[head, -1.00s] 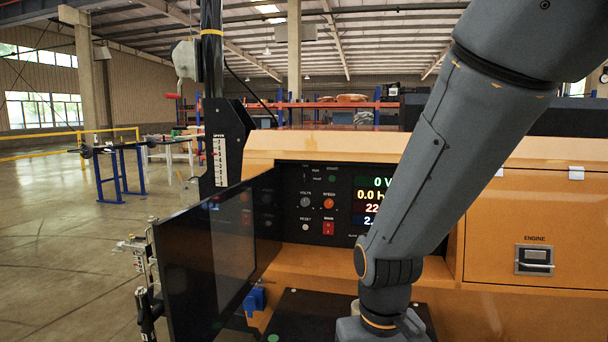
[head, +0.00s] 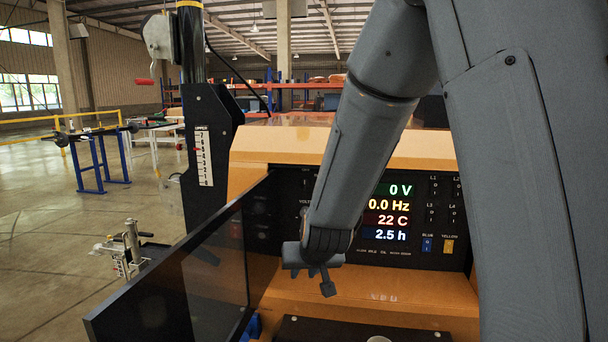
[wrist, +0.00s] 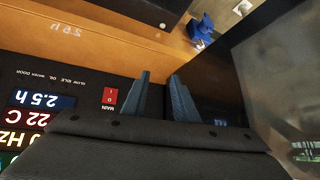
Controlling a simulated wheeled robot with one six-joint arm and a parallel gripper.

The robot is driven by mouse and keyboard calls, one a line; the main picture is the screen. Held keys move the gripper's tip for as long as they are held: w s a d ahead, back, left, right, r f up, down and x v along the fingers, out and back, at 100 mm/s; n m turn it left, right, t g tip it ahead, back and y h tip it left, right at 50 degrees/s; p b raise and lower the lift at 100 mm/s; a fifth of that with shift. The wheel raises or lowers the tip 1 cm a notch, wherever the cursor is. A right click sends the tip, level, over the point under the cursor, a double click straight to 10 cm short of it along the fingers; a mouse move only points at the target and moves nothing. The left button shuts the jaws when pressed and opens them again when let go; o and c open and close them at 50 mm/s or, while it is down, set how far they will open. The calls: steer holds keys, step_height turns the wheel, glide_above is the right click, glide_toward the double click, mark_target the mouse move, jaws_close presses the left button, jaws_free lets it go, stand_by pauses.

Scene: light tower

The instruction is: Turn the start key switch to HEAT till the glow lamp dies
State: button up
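The black control panel (head: 412,218) shows in the head view with lit readouts of 0 V, 0.0 Hz, 22 C and 2.5 h. My arm covers its left middle part, and I cannot make out the start key switch in either view. A small lamp label row with GLOW (wrist: 84,83) shows upside down in the wrist view; no lit glow lamp can be made out. My gripper (wrist: 158,82) is open and empty, its two blue-grey fingers apart in front of the panel, near the red MAIN switch (wrist: 110,96).
The dark open panel door (head: 185,275) stands to the left of my gripper. An orange ledge (head: 400,295) runs below the panel. The black mast (head: 208,140) with its white scale rises behind the door. A blue part (wrist: 201,27) sits near the door's foot.

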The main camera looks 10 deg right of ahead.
steer(key=w+r+m+t+h+p, duration=0.1)
steer(key=w+r+t+p, duration=0.1)
steer(key=w+r+t, duration=0.5)
steer(key=m+t+h+p, duration=0.2)
steer(key=h+p, duration=0.2)
steer(key=h, duration=0.2)
glide_toward(304, 181)
steer(key=p+x, duration=0.2)
steer(key=x, duration=0.5)
steer(key=shift+w+d, duration=0.2)
steer(key=shift+w, duration=0.15)
jaws_close()
